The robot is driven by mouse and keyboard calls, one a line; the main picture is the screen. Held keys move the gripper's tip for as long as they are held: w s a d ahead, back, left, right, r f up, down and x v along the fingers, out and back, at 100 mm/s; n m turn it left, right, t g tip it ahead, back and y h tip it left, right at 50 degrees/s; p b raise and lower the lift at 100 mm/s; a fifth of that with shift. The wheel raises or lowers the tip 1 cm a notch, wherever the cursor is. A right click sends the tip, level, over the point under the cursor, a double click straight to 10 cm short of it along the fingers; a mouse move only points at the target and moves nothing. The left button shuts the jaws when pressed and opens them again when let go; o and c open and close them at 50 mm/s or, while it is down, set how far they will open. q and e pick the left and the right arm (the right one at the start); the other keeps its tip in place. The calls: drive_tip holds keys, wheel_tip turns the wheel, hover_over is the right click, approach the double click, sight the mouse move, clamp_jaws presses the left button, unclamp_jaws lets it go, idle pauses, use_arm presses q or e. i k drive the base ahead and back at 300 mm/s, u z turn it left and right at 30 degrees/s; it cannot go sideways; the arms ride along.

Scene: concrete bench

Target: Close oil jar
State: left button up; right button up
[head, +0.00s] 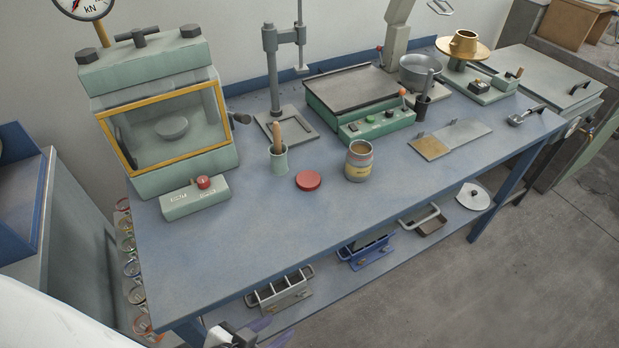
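The oil jar (358,165) stands upright and open on the blue bench, a grey-tan jar with a yellow label band. A round red lid (308,180) lies flat on the bench just left of the jar, apart from it. My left gripper (275,330) shows at the bottom edge, below the bench's front edge and well away from jar and lid. Its two purplish fingers are spread, with nothing visible between them; part of it is cut off by the frame. My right gripper is not in view.
A green cup with a wooden-handled tool (279,160) stands left of the lid. A switch box (194,198) and glazed press (160,120) stand further left. A green control panel (377,126) is behind the jar. The bench front (260,235) is clear. A lower shelf holds metal moulds (281,291).

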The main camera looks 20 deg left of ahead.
sight(359, 157)
drive_tip(key=k, duration=0.5)
drive_tip(key=z, duration=1.75)
drive_tip(key=i, duration=0.85)
drive_tip(key=u, duration=2.65)
